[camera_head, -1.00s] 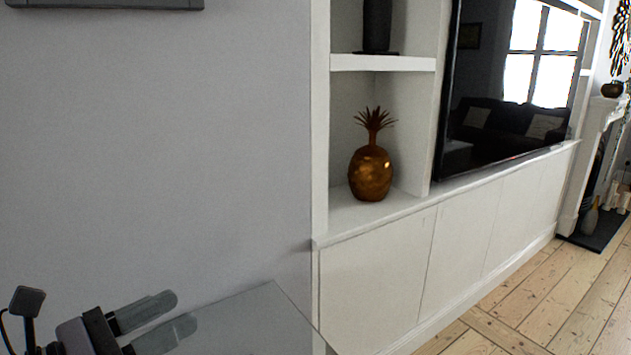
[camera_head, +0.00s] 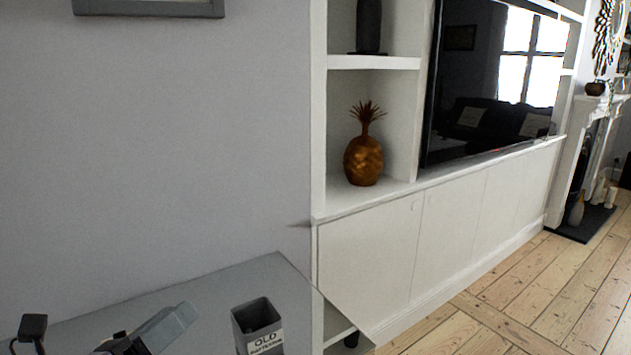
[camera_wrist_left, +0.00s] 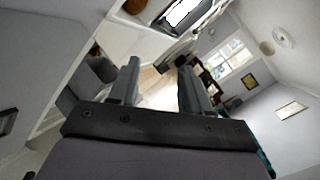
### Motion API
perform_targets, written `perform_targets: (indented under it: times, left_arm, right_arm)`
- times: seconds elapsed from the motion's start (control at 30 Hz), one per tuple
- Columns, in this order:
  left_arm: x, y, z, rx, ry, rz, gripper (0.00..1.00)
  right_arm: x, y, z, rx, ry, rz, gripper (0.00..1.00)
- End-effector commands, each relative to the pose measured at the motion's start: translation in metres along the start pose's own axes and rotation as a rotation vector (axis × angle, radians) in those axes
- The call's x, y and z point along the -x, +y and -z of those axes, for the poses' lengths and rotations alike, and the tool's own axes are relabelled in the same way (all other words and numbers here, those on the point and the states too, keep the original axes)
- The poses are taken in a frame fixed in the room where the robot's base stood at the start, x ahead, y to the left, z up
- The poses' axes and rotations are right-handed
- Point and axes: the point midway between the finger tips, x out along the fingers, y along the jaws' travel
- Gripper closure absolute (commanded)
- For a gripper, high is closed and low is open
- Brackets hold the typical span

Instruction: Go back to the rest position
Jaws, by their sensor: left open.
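My left gripper (camera_head: 165,328) is at the lower left of the head view, above the grey table top (camera_head: 225,282). Its fingers also show in the left wrist view (camera_wrist_left: 158,85), spread apart with nothing between them. The lower part of the gripper is cut off by the frame's bottom edge in the head view. My right gripper is in neither view.
A dark square container (camera_head: 258,325) with a white label reading "OLD" stands on the table, right of the gripper. A white built-in cabinet (camera_head: 370,255) with a golden pineapple (camera_head: 363,160) stands beyond the table. Bare floorboards (camera_head: 520,290) lie clear at right.

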Motion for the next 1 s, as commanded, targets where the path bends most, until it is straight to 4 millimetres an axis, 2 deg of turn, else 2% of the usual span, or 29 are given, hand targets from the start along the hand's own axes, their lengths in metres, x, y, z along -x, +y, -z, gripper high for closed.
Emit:
perform_targets:
  times: [0.03,0.17,0.27,0.4,0.5,0.67,0.9,0.97,1.0]
  left_arm:
    - [0.001,0.006,0.007,0.149,-0.026,-0.054,0.52]
    - [0.011,0.034,0.025,0.564,-0.113,-0.237,0.52]
    - [0.028,0.059,0.048,0.894,-0.194,-0.404,0.52]
    - [0.064,0.090,0.091,1.333,-0.338,-0.668,0.52]
    - [0.096,0.104,0.126,1.599,-0.456,-0.863,0.52]
    - [0.143,0.109,0.172,1.895,-0.637,-1.127,0.52]
    - [0.202,0.094,0.225,2.167,-0.901,-1.468,0.52]
    - [0.213,0.090,0.235,2.210,-0.959,-1.529,0.52]
    - [0.206,0.096,0.236,2.213,-0.938,-1.489,0.52]
  right_arm:
    - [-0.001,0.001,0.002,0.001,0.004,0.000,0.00]
    - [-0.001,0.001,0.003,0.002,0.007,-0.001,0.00]
    - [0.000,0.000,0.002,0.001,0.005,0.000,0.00]
    - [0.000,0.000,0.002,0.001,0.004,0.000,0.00]
    - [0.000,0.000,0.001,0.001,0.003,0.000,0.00]
    - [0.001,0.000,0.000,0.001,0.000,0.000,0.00]
    - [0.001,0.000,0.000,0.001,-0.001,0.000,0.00]
    - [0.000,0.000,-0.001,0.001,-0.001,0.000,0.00]
    - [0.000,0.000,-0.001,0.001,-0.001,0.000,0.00]
